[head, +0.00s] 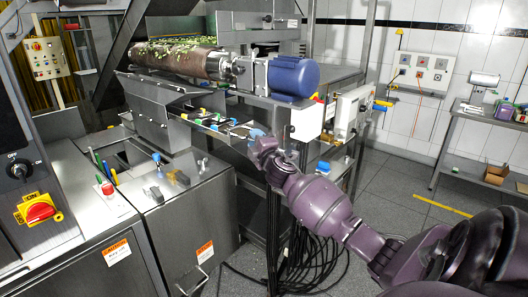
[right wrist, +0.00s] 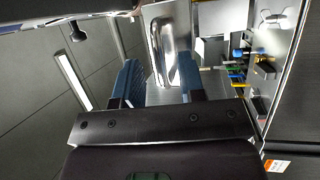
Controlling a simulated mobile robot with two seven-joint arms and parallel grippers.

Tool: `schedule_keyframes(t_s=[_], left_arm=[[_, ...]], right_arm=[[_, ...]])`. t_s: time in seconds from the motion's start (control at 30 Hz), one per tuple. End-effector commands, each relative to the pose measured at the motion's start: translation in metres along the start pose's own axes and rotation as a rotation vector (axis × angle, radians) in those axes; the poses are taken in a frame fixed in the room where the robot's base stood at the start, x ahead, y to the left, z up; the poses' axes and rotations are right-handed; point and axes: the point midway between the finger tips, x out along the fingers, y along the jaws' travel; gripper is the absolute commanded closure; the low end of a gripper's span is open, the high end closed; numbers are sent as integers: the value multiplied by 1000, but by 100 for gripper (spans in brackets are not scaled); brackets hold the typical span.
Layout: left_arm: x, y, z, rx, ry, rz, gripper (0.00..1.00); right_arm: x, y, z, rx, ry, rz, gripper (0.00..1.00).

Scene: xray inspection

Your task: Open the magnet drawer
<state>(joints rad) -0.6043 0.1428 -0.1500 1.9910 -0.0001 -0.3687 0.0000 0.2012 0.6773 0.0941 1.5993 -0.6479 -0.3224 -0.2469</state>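A grey metal tray-like unit (head: 163,100) under the conveyor looks like the magnet drawer housing; I cannot tell for sure which part is the drawer itself. My right gripper (head: 259,136) is beside the right end of the shelf under the conveyor. In the right wrist view, its two blue fingers (right wrist: 162,82) stand apart. A shiny metal panel with a rounded, handle-like form (right wrist: 172,40) shows beyond and between the fingertips. I see no grip on it, and whether a finger touches it is unclear. My left gripper is in neither view.
A conveyor roller (head: 178,61) with green bits and a blue motor (head: 293,76) lie above. A shelf with small coloured items (head: 232,127) is close to the gripper. Black cables (head: 312,262) hang below.

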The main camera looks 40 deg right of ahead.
Motion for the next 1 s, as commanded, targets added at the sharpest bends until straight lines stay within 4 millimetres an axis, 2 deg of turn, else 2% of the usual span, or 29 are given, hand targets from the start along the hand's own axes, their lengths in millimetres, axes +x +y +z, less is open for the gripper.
schedule_keyframes(t_s=[0.2,0.4,0.6,1.0], left_arm=[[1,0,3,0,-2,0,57],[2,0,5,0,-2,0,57],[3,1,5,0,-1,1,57],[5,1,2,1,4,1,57]], right_arm=[[-40,-2,0,-1,1,-1,63],[-66,-1,0,0,0,-1,63],[-77,0,0,0,0,0,63],[-78,0,0,0,0,0,63]])
